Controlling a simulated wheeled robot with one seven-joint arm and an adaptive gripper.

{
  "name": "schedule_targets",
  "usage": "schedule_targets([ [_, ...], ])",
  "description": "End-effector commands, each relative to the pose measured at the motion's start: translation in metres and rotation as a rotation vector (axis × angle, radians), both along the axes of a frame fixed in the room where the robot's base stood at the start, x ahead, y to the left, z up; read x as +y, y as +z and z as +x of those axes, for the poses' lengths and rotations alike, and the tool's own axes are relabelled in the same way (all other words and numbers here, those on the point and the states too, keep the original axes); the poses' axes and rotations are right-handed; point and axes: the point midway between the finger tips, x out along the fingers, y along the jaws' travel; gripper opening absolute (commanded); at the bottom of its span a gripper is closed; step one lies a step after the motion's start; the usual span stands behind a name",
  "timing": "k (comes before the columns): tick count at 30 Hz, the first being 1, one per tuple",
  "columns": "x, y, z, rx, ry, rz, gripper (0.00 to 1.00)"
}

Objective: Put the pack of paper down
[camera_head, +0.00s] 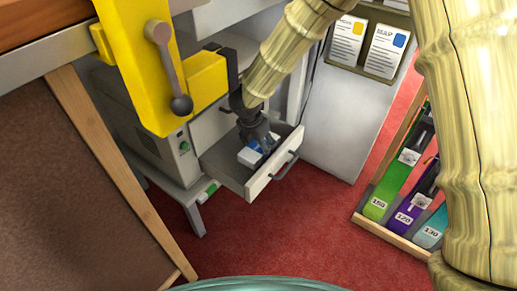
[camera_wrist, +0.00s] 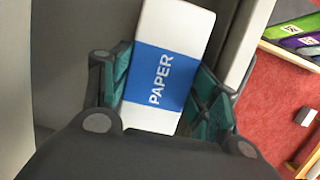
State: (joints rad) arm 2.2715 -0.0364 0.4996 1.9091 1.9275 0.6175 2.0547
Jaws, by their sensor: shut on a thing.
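The pack of paper (camera_wrist: 173,33) is a white block with a blue band marked PAPER. In the wrist view it sits between the teal fingers of my gripper (camera_wrist: 162,92), which is shut on it. In the head view, my dark gripper (camera_head: 262,146) reaches down into an open drawer (camera_head: 226,178), with the pack (camera_head: 248,156) at its fingertips inside the drawer walls. I cannot tell whether the pack touches the drawer floor. The gripper and arm hide part of it.
A yellow machine part with a lever (camera_head: 165,60) stands left of my arm. A grey cabinet (camera_head: 345,120) is right of the drawer. A wooden rack (camera_head: 390,236) with coloured, numbered items stands on the red floor at right. A brown table panel (camera_head: 70,190) is at left.

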Motion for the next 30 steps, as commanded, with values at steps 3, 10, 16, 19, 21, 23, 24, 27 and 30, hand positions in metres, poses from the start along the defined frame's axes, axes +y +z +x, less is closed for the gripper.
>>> schedule_targets([
  [3,0.001,-0.001,0.001,-0.001,-0.001,0.000,0.28],
  [10,0.001,-0.001,0.001,0.000,0.000,0.000,0.28],
  [16,0.001,-0.006,0.001,-0.001,0.001,-0.001,0.28],
  [19,0.001,-0.008,0.001,-0.001,0.001,-0.001,0.28],
  [21,0.001,-0.010,0.001,-0.001,0.001,-0.001,0.28],
  [23,0.001,-0.011,0.001,-0.001,0.001,-0.001,0.28],
  [24,0.001,-0.012,0.001,-0.001,0.001,-0.001,0.28],
  [27,0.001,-0.013,0.001,-0.001,0.001,-0.001,0.28],
  [30,0.001,-0.013,0.000,0.000,0.001,0.000,0.69],
])
